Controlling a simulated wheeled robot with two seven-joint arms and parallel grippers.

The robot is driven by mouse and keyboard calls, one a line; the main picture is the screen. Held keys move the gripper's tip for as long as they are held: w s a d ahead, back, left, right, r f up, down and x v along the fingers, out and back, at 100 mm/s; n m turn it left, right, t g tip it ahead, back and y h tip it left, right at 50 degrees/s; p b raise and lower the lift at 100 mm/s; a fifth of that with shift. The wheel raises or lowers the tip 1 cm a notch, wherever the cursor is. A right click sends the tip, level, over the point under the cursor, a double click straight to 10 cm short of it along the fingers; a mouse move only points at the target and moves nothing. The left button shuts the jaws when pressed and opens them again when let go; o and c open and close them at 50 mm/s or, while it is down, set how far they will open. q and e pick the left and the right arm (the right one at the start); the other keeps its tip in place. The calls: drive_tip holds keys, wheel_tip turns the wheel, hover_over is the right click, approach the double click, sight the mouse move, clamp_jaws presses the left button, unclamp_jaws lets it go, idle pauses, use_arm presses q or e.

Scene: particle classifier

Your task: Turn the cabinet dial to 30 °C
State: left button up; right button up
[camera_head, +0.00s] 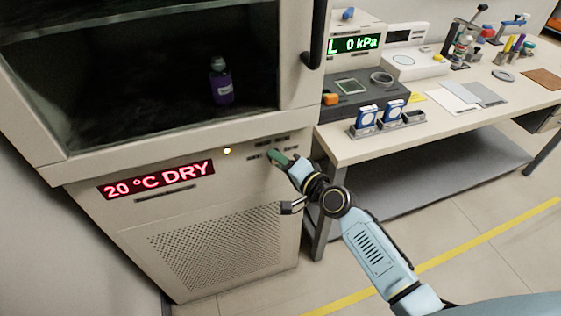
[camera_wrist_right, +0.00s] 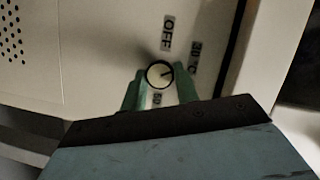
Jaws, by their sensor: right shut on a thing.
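The cabinet (camera_head: 190,175) fills the left of the head view, and its red display (camera_head: 155,180) reads 20 °C DRY. The dial (camera_wrist_right: 160,74) is a pale round knob with a dark rim in the right wrist view. Labels OFF, 30 °C and one starting with 50 surround it. A dark mark on its face seems to point rightward, roughly toward the 30 °C side. My right gripper (camera_head: 277,157) is at the cabinet's front panel, its green fingers (camera_wrist_right: 160,92) shut on the dial from both sides. The fingers hide the dial in the head view. My left gripper is out of view.
A purple bottle (camera_head: 221,82) stands inside the cabinet behind its door, whose dark handle (camera_head: 314,35) is above my right gripper. A bench (camera_head: 350,148) with a pressure display (camera_head: 354,44) and several tools stands close on the right.

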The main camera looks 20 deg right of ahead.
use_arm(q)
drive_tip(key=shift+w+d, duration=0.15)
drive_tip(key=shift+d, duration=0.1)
use_arm(e)
drive_tip(key=o, duration=1)
drive_tip(key=shift+c, duration=0.2)
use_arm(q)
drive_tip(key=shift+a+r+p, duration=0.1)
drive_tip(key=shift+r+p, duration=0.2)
use_arm(e)
drive_tip(key=v, duration=1.3)
drive_tip(key=shift+s, duration=0.2)
